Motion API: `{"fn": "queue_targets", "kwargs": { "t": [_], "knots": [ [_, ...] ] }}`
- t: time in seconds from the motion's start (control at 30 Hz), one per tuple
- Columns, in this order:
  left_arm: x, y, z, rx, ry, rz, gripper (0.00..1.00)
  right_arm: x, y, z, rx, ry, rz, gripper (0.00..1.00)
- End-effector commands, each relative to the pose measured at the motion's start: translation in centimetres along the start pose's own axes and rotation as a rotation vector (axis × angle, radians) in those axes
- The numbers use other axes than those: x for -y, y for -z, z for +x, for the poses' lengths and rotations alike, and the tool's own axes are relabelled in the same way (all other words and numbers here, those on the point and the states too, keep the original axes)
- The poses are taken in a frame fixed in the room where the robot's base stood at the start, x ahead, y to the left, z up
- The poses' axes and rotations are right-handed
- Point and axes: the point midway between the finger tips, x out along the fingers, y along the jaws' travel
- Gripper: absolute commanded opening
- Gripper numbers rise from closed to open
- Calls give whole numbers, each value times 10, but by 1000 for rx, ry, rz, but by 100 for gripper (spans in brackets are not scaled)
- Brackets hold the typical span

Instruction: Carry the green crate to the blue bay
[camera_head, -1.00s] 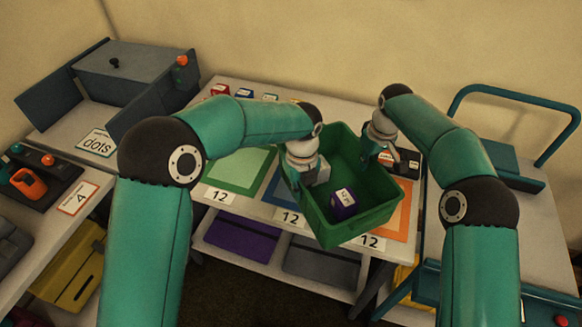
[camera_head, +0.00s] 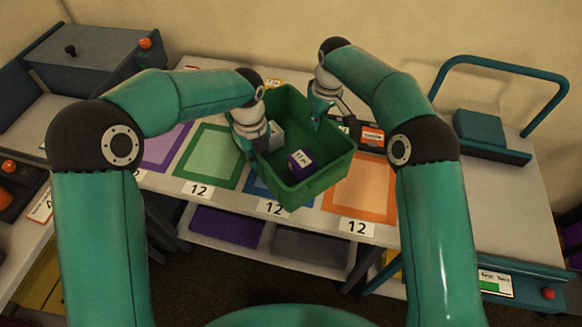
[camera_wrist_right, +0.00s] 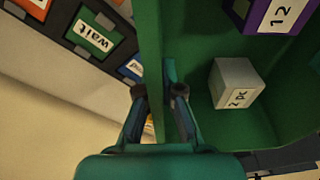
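The green crate (camera_head: 318,190) hangs above the table, over the blue bay (camera_head: 254,187) and a corner of the orange bay. It holds a purple box (camera_head: 300,162) labelled 12 and a small grey cube (camera_wrist_right: 236,82). My left gripper (camera_head: 256,143) is at the crate's left rim; its fingertips are mostly hidden, but it appears shut on that rim. My right gripper (camera_wrist_right: 160,92) has its fingers on either side of the crate wall and grips it at the far right rim. The crate covers much of the blue bay.
The green bay (camera_head: 208,155), purple bay (camera_head: 165,145) and orange bay (camera_head: 360,192) lie along the table, with 12 cards in front. A teal-handled cart (camera_head: 490,140) stands at right.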

Motion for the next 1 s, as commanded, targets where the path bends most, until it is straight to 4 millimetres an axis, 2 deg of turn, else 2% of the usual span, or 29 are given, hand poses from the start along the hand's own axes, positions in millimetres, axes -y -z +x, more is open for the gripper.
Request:
{"fn": "queue_targets", "kwargs": {
  "t": [0.33,1.0],
  "knots": [
    [-4,-4,-24,1,1,-5,0,4,8,-23,-1,0,-4,0],
    [-5,-4,-14,1,1,-4,0,5,7,-13,-1,-1,-3,0]
  ]
}}
